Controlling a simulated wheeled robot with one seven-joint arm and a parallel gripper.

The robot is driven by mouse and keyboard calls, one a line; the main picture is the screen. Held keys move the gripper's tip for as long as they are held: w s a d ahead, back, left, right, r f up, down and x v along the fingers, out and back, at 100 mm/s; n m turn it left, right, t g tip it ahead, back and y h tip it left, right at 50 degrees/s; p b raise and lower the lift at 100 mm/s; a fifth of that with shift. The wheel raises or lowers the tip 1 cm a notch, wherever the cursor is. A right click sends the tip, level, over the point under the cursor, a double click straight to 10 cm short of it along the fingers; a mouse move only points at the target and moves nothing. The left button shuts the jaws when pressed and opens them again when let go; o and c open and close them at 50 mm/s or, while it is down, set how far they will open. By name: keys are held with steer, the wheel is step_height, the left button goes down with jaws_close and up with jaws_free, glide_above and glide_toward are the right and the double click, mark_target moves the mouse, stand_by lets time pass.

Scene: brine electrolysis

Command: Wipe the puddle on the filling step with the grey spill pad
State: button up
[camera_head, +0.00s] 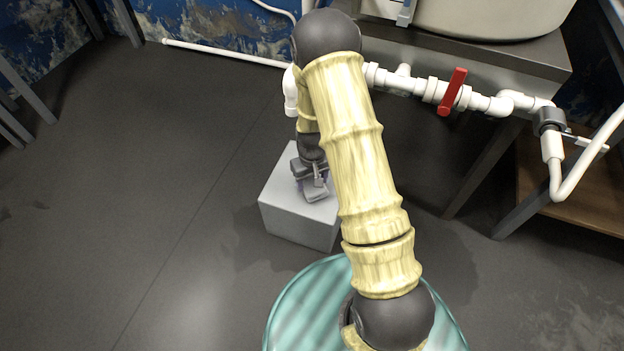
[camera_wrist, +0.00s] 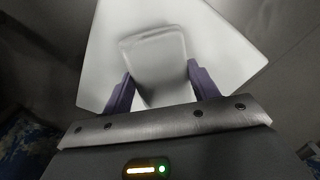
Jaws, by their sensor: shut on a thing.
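The filling step (camera_head: 288,218) is a pale grey block on the floor, left of the pipework in the head view. Its pale top (camera_wrist: 222,55) fills much of the wrist view. My gripper (camera_head: 314,190) points down over the step's top. In the wrist view its two purple fingers are shut on the grey spill pad (camera_wrist: 155,52), a light rounded rectangle, gripped by its sides. The pad appears at or just above the top; I cannot tell whether it touches. I can make out no puddle; the pad, gripper and arm hide part of the top.
White pipes with a red valve handle (camera_head: 452,92) run to the right of the step, in front of a dark bench (camera_head: 500,62) bearing a large pale tank (camera_head: 490,15). A thin white pipe (camera_head: 225,53) lies behind. The floor on the left is clear.

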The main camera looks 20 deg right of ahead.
steer(key=shift+f+b, duration=0.3)
steer(key=shift+f, duration=0.45)
stand_by(0.3)
steer(key=shift+w+d+r+p, duration=0.1)
steer(key=shift+w+d+p, duration=0.2)
steer(key=shift+w+d, duration=0.25)
steer(key=shift+w+d+p, duration=0.3)
steer(key=shift+w+d, duration=0.05)
steer(key=shift+w, duration=0.35)
steer(key=shift+w+d, duration=0.3)
steer(key=shift+w, duration=0.05)
steer(key=shift+w+d+p, duration=0.2)
steer(key=shift+w+d, duration=0.4)
steer(key=shift+w, duration=0.2)
steer(key=shift+w+d+p, duration=0.15)
steer(key=shift+w+d, duration=0.4)
steer(key=shift+w, duration=0.25)
steer(key=shift+p, duration=0.45)
